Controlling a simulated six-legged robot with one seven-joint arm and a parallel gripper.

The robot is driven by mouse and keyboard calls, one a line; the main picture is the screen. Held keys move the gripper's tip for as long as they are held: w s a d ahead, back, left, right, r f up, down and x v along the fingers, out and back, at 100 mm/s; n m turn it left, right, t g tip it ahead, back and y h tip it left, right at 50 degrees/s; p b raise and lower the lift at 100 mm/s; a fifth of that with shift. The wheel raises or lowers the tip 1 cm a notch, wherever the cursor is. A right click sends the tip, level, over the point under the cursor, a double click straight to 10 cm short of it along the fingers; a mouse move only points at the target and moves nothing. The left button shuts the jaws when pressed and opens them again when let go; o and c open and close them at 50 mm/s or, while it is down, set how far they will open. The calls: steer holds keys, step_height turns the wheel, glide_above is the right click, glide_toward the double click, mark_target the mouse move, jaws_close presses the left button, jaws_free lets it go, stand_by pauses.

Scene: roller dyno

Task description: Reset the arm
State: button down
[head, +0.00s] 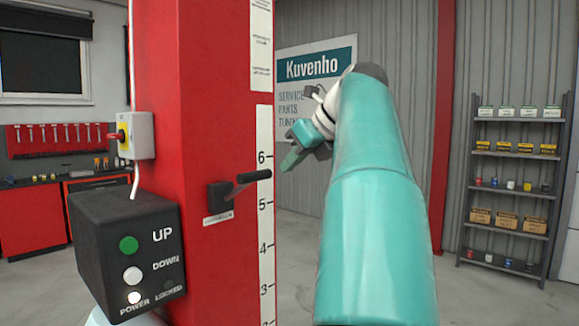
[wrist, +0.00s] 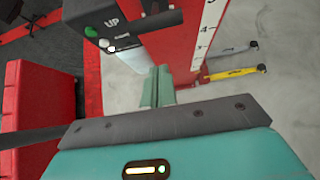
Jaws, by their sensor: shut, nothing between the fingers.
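My gripper (head: 292,158) is in the middle of the head view, to the right of the red post and a little above a lever handle. Its teal fingers are closed together and empty; they also show in the wrist view (wrist: 158,86). My teal arm rises in front of the camera and bends over toward the post. The black-handled lever (head: 250,178) sticks out from the red post (head: 205,90), apart from the gripper in the head view.
A black control box (head: 155,220) has a green UP button, a white DOWN button and a lit POWER lamp. A grey switch box (head: 142,135) is above it. A stocked shelf (head: 510,185) stands at right. A yellow bar (wrist: 235,73) lies low in the wrist view.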

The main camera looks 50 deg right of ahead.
steer(key=a+f+n+g+y, duration=0.1)
steer(key=a+f+n+g, duration=0.1)
steer(key=a+f+n, duration=1.6)
steer(key=s+a+f+n+g, duration=0.1)
steer(key=s+a+f+n, duration=0.4)
steer(key=a+f+n, duration=0.2)
steer(key=s+a+f+n+g+h, duration=0.1)
steer(key=s+a+f+n, duration=0.4)
steer(key=a+f+n, duration=0.3)
step_height(320, 180, down, 4)
steer(key=n, duration=0.2)
steer(key=shift+n, duration=0.3)
steer(key=shift+a+f, duration=0.1)
